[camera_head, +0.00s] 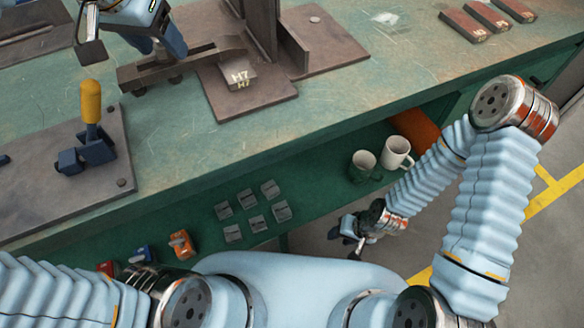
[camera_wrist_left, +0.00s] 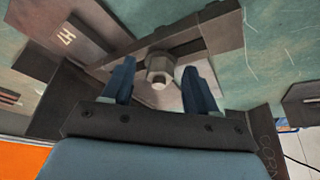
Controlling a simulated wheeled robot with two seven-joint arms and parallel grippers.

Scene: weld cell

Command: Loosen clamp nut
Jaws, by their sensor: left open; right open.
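The clamp nut (camera_wrist_left: 159,69), a grey hex nut, sits on a steel clamp bar (camera_wrist_left: 195,38) in the left wrist view. My left gripper (camera_wrist_left: 160,82) is open, with one blue finger on each side of the nut; I cannot tell whether they touch it. In the head view my left gripper (camera_head: 158,45) is above the clamp bar (camera_head: 205,58) at the upper left and hides the nut. The bar reaches toward a steel block marked H7 (camera_head: 238,76) on a brown plate (camera_head: 262,101). My right gripper (camera_head: 350,234) is open and empty, low beside the bench.
A yellow-handled toggle clamp (camera_head: 91,102) stands on a plate at left. Upright steel plates (camera_head: 265,28) rise near the bar. The lower shelf holds two mugs (camera_head: 397,153), several small grey blocks (camera_head: 247,198) and an orange clamp (camera_head: 181,244). The green benchtop (camera_head: 345,95) is clear right of centre.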

